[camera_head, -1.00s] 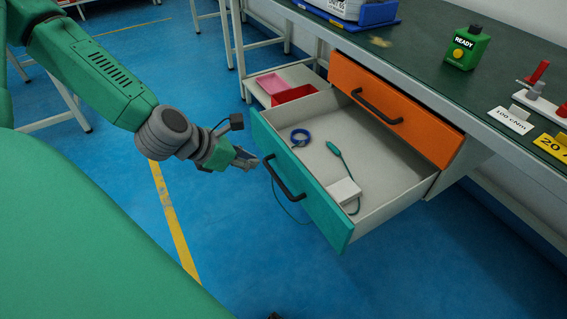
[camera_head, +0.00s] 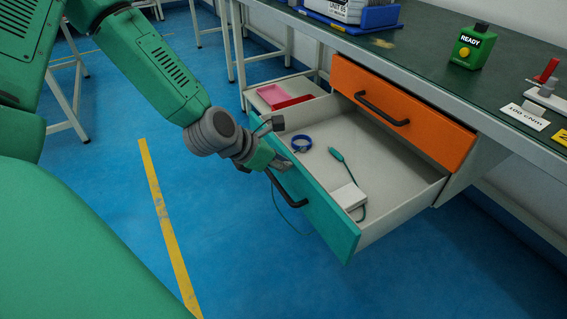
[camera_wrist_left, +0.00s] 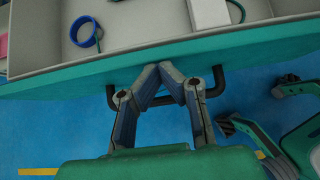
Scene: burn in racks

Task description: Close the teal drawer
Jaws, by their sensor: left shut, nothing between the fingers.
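The teal drawer (camera_head: 326,222) stands pulled out below the workbench, its front facing the lower left. Its dark bar handle (camera_head: 292,193) also shows in the left wrist view (camera_wrist_left: 217,80). My left gripper (camera_head: 284,166) is shut and empty at the upper left part of the drawer front. In the left wrist view its fingertips (camera_wrist_left: 165,68) meet in front of the teal face (camera_wrist_left: 60,88), between the handle's ends; whether they touch it I cannot tell. Inside lie a blue ring (camera_head: 301,143), a teal cord (camera_head: 337,155) and a white box (camera_head: 348,196). I cannot identify my right gripper in either view.
A green READY box (camera_head: 472,46) stands on the bench top (camera_head: 430,60). Red and pink trays (camera_head: 285,98) lie behind the teal drawer. Dark-tipped green parts (camera_wrist_left: 255,133), unclear, show at the right of the wrist view.

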